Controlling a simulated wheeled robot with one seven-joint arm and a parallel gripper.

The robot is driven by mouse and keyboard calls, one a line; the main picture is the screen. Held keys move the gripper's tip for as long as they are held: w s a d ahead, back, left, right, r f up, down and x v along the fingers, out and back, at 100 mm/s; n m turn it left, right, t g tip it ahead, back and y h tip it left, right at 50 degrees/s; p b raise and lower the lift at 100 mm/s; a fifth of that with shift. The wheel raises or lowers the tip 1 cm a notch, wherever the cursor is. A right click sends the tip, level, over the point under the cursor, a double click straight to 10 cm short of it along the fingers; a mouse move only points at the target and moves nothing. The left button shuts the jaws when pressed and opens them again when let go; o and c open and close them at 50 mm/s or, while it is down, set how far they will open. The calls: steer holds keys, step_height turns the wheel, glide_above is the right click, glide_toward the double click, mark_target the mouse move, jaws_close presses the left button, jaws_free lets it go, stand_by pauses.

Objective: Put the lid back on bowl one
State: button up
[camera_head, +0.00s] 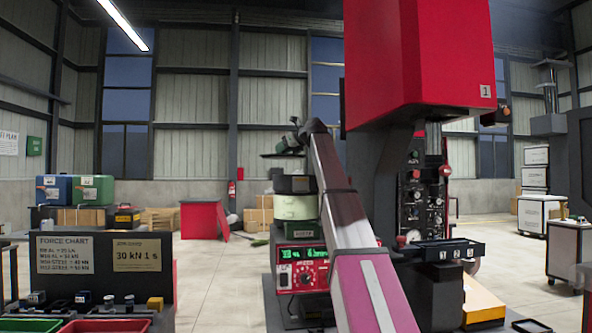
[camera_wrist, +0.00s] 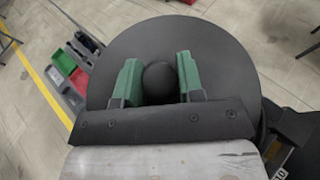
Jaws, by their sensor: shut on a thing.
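My gripper (camera_wrist: 161,80) has its green fingers on either side of a round black knob (camera_wrist: 160,82) and is shut on it. The knob stands at the middle of a wide, dark, round lid (camera_wrist: 215,62). In the head view the lid (camera_head: 282,155) shows edge-on as a thin dark disc below my gripper (camera_head: 294,141). It hangs roughly level above a dark bowl (camera_head: 290,184) on a pale green drum, with a gap between them. My arm covers part of the bowl's right side. The wrist view shows no bowl, as the lid hides what is beneath.
A red control box (camera_head: 302,270) with a lit display stands under the drum. A tall red and black machine (camera_head: 418,60) marked 1 rises close to the right of my arm. Red and green trays (camera_head: 105,325) and a force chart board (camera_head: 103,262) are at lower left.

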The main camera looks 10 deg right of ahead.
steer(key=d+f, duration=0.1)
steer(key=d, duration=0.1)
steer(key=d+f, duration=0.1)
steer(key=w+d+f, duration=0.1)
steer(key=d, duration=0.1)
steer(key=shift+d+f, duration=0.15)
steer(key=shift+d, duration=0.15)
step_height(320, 180, down, 4)
steer(key=shift+f, duration=0.1)
steer(key=o, duration=1.1)
steer(key=v, duration=1.2)
